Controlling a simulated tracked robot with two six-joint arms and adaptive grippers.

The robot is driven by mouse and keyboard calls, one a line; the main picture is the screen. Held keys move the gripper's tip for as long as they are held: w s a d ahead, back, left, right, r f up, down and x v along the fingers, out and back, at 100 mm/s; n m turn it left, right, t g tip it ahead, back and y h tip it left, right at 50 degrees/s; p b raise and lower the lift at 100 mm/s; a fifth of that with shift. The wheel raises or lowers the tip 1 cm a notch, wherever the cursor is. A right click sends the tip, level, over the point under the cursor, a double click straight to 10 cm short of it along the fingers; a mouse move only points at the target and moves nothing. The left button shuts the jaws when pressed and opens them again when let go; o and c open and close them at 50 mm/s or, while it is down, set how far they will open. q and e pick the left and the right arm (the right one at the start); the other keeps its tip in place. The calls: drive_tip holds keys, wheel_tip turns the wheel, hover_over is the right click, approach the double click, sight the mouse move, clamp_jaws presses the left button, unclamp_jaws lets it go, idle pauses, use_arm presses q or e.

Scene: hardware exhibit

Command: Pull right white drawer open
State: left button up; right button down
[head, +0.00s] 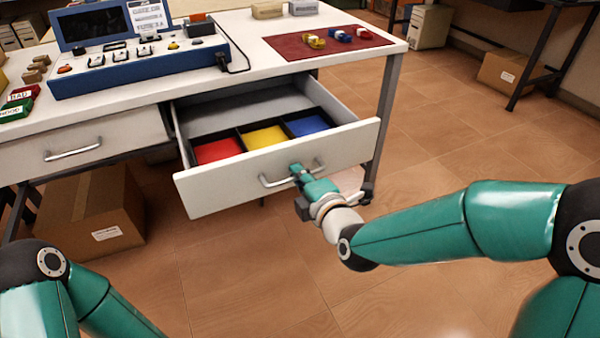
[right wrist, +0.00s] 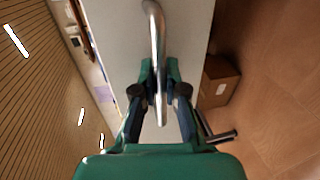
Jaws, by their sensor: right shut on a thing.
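The right white drawer (head: 225,193) stands pulled out from the white table in the head view. Inside it are a red, a yellow and a blue compartment, with no loose objects seen in them. Its metal handle (head: 268,182) is on the front panel. My right gripper (head: 297,171) is shut on this handle. In the right wrist view the handle (right wrist: 155,45) runs between the fingers of my right gripper (right wrist: 160,85), against the pale drawer front (right wrist: 118,40). My left arm shows at the lower left of the head view, but its gripper is out of view.
The left drawer (head: 100,140) is shut. A blue control console (head: 140,68) and a dark red mat (head: 325,43) with small colored pieces are on the table (head: 260,25). A cardboard box (head: 90,210) stands on the floor below. The floor before the open drawer is clear.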

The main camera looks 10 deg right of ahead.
drive_tip(key=shift+s+a+f, duration=0.1)
drive_tip(key=shift+s+f, duration=0.05)
drive_tip(key=shift+f, duration=0.1)
drive_tip(key=c, duration=1.2)
unclamp_jaws()
drive_tip(key=shift+r, duration=0.15)
drive_tip(key=v, duration=0.7)
drive_tip(key=shift+s, duration=0.2)
